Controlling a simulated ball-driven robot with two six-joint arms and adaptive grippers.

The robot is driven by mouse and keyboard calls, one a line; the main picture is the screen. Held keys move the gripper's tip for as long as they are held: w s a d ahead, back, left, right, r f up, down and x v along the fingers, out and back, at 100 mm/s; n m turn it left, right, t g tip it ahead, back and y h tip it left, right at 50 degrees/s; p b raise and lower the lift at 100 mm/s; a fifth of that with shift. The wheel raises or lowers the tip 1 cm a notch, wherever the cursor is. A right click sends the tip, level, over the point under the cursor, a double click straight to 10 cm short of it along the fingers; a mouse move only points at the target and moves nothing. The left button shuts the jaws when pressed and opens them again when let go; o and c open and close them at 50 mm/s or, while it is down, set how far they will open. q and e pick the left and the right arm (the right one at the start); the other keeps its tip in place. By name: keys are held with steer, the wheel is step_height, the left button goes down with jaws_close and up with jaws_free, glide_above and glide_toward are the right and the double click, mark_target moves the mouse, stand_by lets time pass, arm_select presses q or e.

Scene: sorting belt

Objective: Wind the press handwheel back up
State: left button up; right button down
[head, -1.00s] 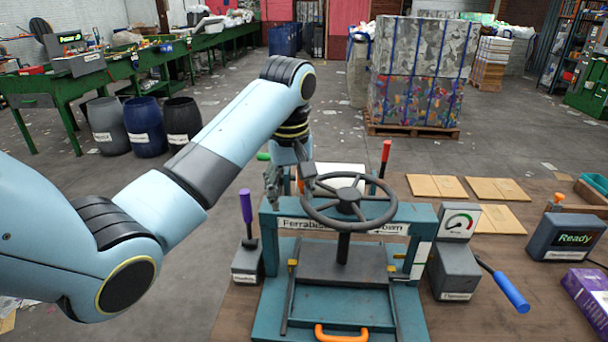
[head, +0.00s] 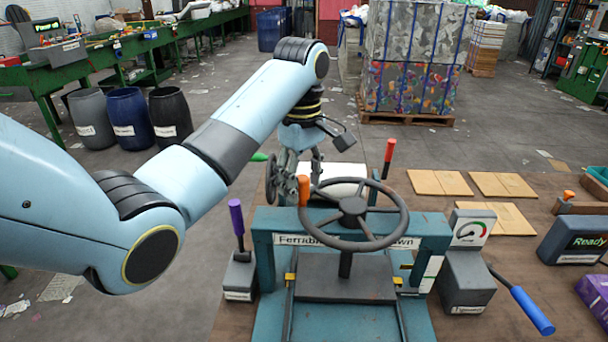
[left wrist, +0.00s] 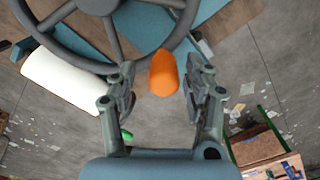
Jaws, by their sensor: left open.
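The dark grey handwheel (head: 381,239) sits level on its screw above the teal press (head: 428,228). Its upright orange knob (head: 304,191) stands on the rim at the left. In the left wrist view the orange knob (left wrist: 163,76) lies between the two fingers, with visible space on both sides. My left gripper (head: 297,178) is open at the far left side of the wheel; its fingers also show in the left wrist view (left wrist: 158,95). A dark grey plate (head: 320,285) is under the wheel's screw. My right gripper is not in view.
A purple-handled lever (head: 236,218) stands left of the press; a blue-handled lever (head: 532,311) slants out at right, below a gauge (head: 470,233). A red-handled lever (head: 388,155) and a white roll (head: 340,172) are behind. Flat cardboard pieces (head: 440,183) lie at back right.

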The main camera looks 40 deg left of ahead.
arm_select(q)
steer(key=shift+s+d+f, duration=0.15)
steer(key=shift+s+f, duration=0.1)
steer(key=shift+f, duration=0.1)
steer(key=shift+s+f, duration=0.1)
steer(key=shift+f, duration=0.2)
steer(key=c, duration=0.9)
jaws_close()
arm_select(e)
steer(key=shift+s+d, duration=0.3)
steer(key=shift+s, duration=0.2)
